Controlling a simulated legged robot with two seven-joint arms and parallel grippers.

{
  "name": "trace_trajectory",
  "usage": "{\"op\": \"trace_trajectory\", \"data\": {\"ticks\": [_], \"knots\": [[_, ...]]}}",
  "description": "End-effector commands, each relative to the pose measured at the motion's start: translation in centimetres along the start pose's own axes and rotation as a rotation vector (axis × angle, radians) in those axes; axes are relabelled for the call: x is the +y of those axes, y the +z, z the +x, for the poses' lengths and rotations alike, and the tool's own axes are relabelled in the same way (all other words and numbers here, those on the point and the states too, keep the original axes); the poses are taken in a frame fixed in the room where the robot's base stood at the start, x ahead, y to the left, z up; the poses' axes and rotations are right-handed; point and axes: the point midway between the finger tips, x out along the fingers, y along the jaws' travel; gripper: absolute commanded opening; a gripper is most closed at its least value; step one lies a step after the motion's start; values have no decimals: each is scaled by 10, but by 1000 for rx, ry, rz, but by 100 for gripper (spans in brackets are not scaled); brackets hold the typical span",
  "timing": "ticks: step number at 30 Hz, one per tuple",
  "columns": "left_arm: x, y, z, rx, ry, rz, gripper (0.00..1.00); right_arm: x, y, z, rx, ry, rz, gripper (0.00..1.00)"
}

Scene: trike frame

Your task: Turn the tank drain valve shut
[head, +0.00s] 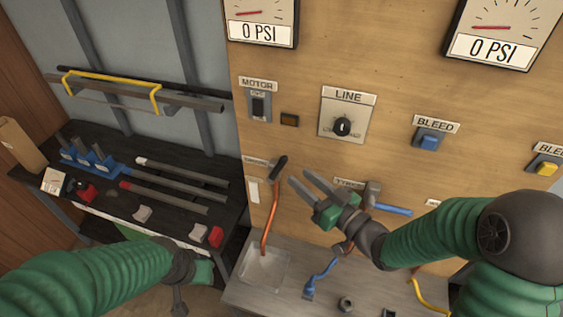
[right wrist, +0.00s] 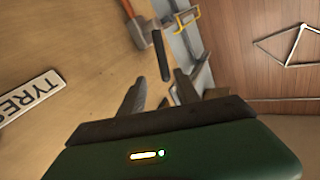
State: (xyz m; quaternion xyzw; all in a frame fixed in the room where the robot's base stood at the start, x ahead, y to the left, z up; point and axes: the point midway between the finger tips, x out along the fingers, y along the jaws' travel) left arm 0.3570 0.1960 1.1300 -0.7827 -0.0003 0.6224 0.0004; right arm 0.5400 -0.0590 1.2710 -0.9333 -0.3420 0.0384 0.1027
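The tank drain valve (head: 279,166) is on the wooden panel, with a black lever and an orange pipe (head: 269,222) running down to a tray. In the right wrist view, the black lever (right wrist: 163,58) lies just beyond and between my fingertips, beside the grey valve body (right wrist: 140,31). My right gripper (head: 301,179) is open and empty, its fingers pointing at the valve from the right; I see no contact. It also shows in the right wrist view (right wrist: 158,84). My left gripper (head: 190,272) is low at the left, away from the valve; its fingers do not show clearly.
A pale tray (head: 264,268) stands on the grey bench under the pipe. A blue-handled hammer-shaped thing (head: 388,209) is on the panel right of my right gripper. A dark bench (head: 120,202) with bars and small parts is at the left. A LINE knob (head: 342,127) is above.

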Motion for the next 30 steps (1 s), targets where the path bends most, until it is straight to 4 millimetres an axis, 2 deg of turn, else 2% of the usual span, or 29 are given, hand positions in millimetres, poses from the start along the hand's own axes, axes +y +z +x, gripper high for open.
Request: {"op": "trace_trajectory", "data": {"ticks": [3, 9, 13, 20, 21, 30], "knots": [[0, -3, -12, -1, 0, 0, 36, -4, -3, 31, -2, -5, 1, 39], [0, -5, -23, -1, 0, 0, 36, -4, -2, 73, -2, -3, -1, 39], [0, -5, -25, -1, 0, 0, 36, -2, 0, 83, -2, -1, 0, 39], [0, -5, -24, -1, 0, 0, 36, -1, 1, 84, -1, 0, -1, 39], [0, -5, -24, -1, 0, 0, 36, -1, 0, 83, -1, 0, -1, 37], [0, -5, -25, -1, 0, 0, 36, -1, 1, 84, -1, 1, -1, 0]]}}
